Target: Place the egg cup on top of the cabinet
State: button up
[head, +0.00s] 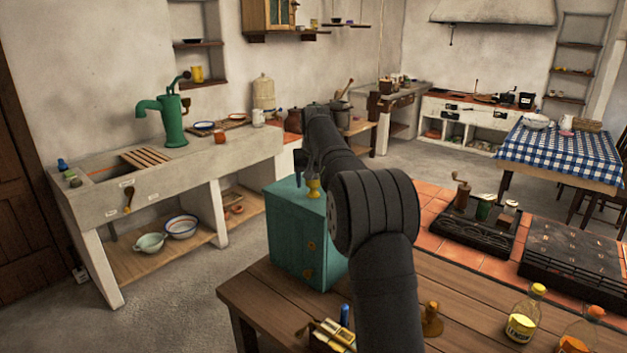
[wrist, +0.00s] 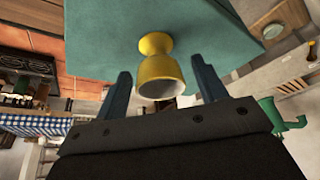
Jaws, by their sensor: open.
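The yellow egg cup (head: 313,188) stands upright on top of the teal cabinet (head: 297,240), near its edge. In the wrist view the egg cup (wrist: 160,75) has its foot on the teal top (wrist: 105,30) and its open rim faces my gripper. My gripper (wrist: 161,66) is open, with one finger on each side of the cup, and a gap shows beside both fingers. In the head view my gripper (head: 306,165) is at the cup from above and behind, partly hidden by my arm.
The cabinet stands at the back edge of the wooden table (head: 265,295). A brass-coloured object (head: 431,318), glass bottles (head: 524,315) and a utensil holder (head: 332,337) are on the table. A black stove top (head: 570,265) is at the right, and a stone sink (head: 150,185) at the left.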

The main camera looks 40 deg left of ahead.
jog(key=v, duration=1.2)
jog(key=shift+r, duration=0.1)
jog(key=x, duration=1.1)
jog(key=shift+w+a+f, duration=0.1)
jog(key=shift+w+f, duration=0.05)
jog(key=shift+f, duration=0.2)
jog(key=shift+a+r, duration=0.1)
jog(key=shift+r, duration=1.3)
